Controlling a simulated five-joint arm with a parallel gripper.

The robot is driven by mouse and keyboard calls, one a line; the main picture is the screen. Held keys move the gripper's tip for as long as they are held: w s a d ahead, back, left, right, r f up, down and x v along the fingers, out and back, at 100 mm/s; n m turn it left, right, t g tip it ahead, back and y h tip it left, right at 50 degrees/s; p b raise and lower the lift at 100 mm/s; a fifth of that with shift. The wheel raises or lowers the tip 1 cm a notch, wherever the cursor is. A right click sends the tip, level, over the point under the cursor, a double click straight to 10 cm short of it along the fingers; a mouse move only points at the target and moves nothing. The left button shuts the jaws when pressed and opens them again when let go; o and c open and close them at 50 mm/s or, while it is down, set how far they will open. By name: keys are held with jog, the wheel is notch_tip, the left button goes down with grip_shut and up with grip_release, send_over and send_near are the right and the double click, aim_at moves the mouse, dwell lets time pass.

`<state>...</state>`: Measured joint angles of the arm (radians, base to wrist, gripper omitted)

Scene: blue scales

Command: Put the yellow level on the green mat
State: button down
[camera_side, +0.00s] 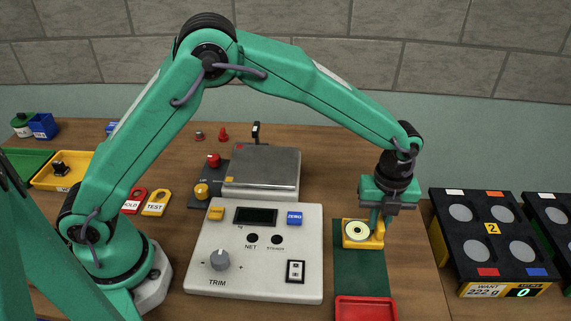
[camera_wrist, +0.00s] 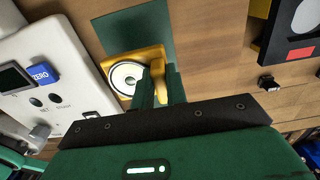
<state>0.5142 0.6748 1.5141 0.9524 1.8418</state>
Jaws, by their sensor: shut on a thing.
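The yellow level (camera_side: 349,241) is a small yellow block with a round pale dial and an upright tab. It also shows in the wrist view (camera_wrist: 106,68). My gripper (camera_side: 377,222) is shut on the level's tab, with its fingers on either side of it in the wrist view (camera_wrist: 160,88). The green mat (camera_side: 361,272) lies flat on the table. The level is at the mat's far end in the side view and overlaps the mat (camera_wrist: 140,28) in the wrist view. I cannot tell whether its base touches the mat.
A red tray (camera_side: 365,309) is at the mat's near end. The pale scale (camera_side: 253,250) with its metal pan (camera_side: 262,170) stands left of the mat. A black rack (camera_side: 466,238) with round pads stands to the right. Bare wood lies between mat and rack.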

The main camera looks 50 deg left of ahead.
aim_at(376, 230)
jog(key=shift+f, duration=1.85)
jog(key=shift+f, duration=0.1)
jog(key=c, duration=1.4)
grip_release()
notch_tip(376, 230, up, 12)
jog(key=shift+r, duration=0.15)
